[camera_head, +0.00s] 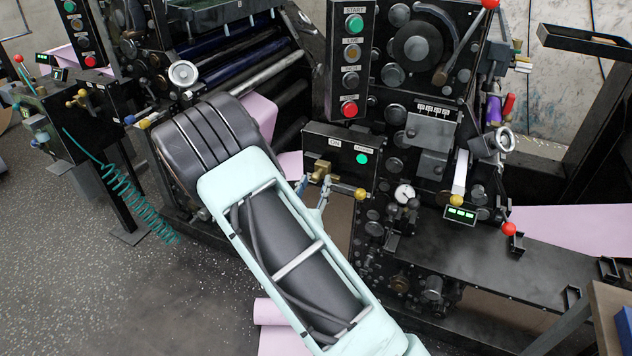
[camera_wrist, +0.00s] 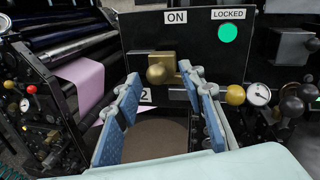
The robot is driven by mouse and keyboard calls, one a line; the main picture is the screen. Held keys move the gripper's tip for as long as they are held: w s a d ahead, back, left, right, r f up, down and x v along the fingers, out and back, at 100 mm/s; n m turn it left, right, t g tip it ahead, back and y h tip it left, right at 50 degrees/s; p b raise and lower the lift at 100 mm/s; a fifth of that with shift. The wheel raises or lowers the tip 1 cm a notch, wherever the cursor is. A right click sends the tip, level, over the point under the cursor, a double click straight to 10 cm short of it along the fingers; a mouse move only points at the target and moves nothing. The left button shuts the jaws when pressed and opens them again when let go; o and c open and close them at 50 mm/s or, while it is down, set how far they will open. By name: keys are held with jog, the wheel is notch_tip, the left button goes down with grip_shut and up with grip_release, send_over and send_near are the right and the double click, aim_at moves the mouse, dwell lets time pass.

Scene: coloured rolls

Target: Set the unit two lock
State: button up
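The unit lock panel is a black box (camera_head: 312,141) with "ON" and "LOCKED" labels and a lit green lamp (camera_head: 361,158). In the wrist view the lamp (camera_wrist: 228,33) sits under "LOCKED". A brass knob (camera_wrist: 160,74) with a brass block (camera_wrist: 183,72) behind it juts from the panel's lower part; the brass piece also shows in the head view (camera_head: 319,172). A "2" label (camera_wrist: 146,96) sits below it, partly hidden. My gripper (camera_head: 314,188) is open just in front, its blue fingers either side of the knob in the wrist view; contact cannot be told.
A yellow ball handle (camera_wrist: 235,95) and a round gauge (camera_wrist: 259,94) lie close to the right finger. A START button column (camera_head: 350,60) stands above the panel. Pink paper (camera_head: 572,228) runs out at the right. Open floor (camera_head: 200,300) lies at lower left.

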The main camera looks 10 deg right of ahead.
jog(key=v, duration=1)
jog(key=shift+s, duration=0.2)
